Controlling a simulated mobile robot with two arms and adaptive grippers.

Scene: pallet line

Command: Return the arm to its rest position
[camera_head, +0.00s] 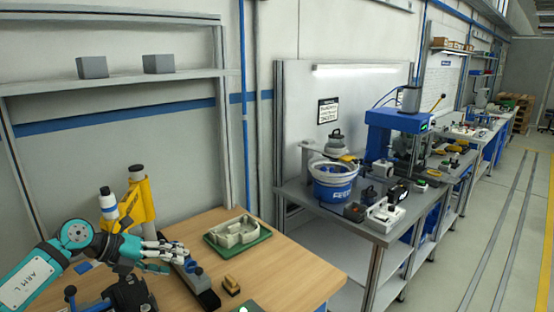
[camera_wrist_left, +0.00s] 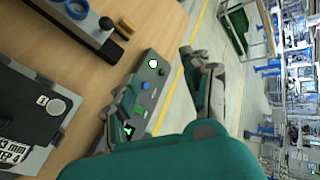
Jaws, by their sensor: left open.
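My left arm, teal and white, comes in from the left in the head view. Its left gripper (camera_head: 173,257) is over the wooden table (camera_head: 295,265), beside a dark rail with a grey-blue block (camera_head: 197,278). In the left wrist view, the fingers of the gripper (camera_wrist_left: 165,88) stand wide apart with nothing between them. A grey box with coloured buttons (camera_wrist_left: 152,85) shows beyond the near finger, and I cannot tell its distance. My right gripper is in neither view.
A grey moulded part on a green tray (camera_head: 262,237) lies behind the gripper. A small wooden-brown block (camera_head: 231,285) sits right of the rail. A yellow stand (camera_head: 142,200) rises close behind the arm. The table's right front is mostly clear. A black panel (camera_wrist_left: 30,110) shows in the wrist view.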

